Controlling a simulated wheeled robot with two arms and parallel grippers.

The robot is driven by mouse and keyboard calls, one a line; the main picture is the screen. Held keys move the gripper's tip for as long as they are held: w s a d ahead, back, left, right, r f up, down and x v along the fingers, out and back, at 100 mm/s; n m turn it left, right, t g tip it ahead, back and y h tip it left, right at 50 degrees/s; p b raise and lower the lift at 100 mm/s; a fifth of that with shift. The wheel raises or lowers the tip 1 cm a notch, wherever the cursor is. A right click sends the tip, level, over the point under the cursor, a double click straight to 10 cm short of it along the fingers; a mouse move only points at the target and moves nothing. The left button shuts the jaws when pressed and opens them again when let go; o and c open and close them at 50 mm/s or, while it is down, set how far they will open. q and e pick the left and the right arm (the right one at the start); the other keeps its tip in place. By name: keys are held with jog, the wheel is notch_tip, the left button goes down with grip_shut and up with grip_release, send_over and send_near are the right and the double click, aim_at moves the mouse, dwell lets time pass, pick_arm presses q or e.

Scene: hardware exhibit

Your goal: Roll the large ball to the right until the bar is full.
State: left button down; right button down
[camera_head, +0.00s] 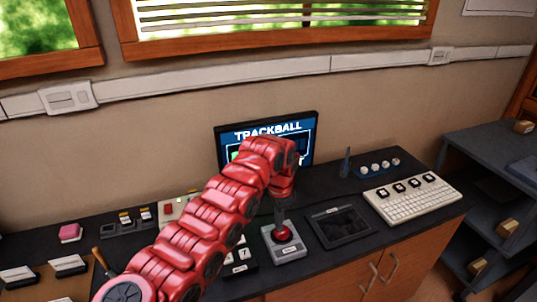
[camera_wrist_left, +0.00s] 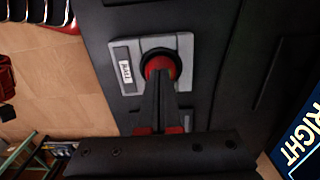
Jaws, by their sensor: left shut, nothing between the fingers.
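The large ball (camera_head: 283,234) is red and sits in a light grey housing (camera_head: 290,251) on the dark counter; it also shows in the left wrist view (camera_wrist_left: 160,66). My left gripper (camera_head: 281,222) is shut and empty, pointing down with its fingertips at the ball; whether they touch it I cannot tell. The fingers hide part of the ball in the left wrist view. A screen (camera_head: 266,128) behind reads "TRACKBALL". My left arm covers much of it, and a bit of green shows at its left; how full the bar is cannot be read. My right gripper is not in view.
A dark tablet-like device (camera_head: 340,225) lies right of the housing, and a white keyboard (camera_head: 412,201) lies farther right. Small boxes and switches stand to the left, partly behind my arm. Dark shelves (camera_head: 493,190) stand at the right.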

pick_arm(q)
jog(key=shift+f, duration=0.3)
jog(key=shift+w+d+b, duration=0.25)
jog(key=shift+d, duration=0.3)
jog(key=shift+w+d+b, duration=0.2)
jog(key=shift+d+b, duration=0.05)
jog(key=shift+d, duration=0.25)
dwell(0.4)
jog(key=shift+r, duration=0.75)
jog(key=shift+r+p, duration=0.35)
jog(key=shift+r, duration=0.55)
jog(key=shift+r+p, duration=0.75)
jog(key=shift+r, duration=1.3)
